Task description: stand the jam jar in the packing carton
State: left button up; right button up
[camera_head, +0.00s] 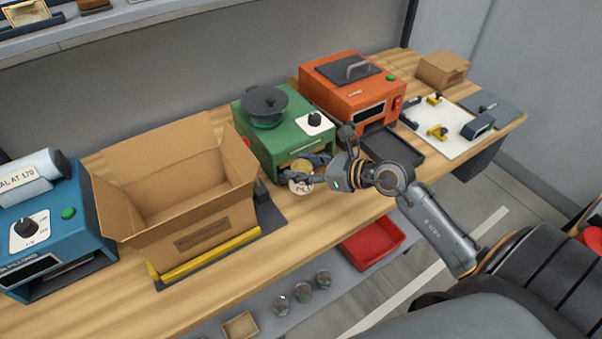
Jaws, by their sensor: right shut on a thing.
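The packing carton (205,233) stands open on the workbench at the left middle, its flaps folded outward, and it looks empty inside. The jam jar (301,184) is a small jar with a pale label, at the front of the green machine. My right gripper (312,178) reaches in from the right and is shut on the jar, to the right of the carton. Its fingers partly hide the jar. I cannot tell whether the jar touches the bench. My left gripper is not in view.
A green machine (283,144), an orange machine (340,90) and a blue machine (45,235) stand on the bench (340,206). A yellow bar (208,256) runs along the carton's front. Below are a red tray (373,243) and several glass jars (303,292) on a shelf.

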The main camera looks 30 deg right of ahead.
jog(key=shift+w+d+f, duration=0.1)
jog(key=shift+w+f, duration=0.35)
jog(key=shift+w, duration=0.05)
notch_tip(320, 180, down, 3)
jog(key=shift+w+d+f+p, duration=0.1)
jog(key=shift+w+p, duration=0.05)
jog(key=shift+p, duration=0.25)
jog(key=shift+f, duration=0.15)
jog(key=shift+f, duration=0.25)
jog(key=o, duration=1.4)
jog(key=shift+r, duration=0.1)
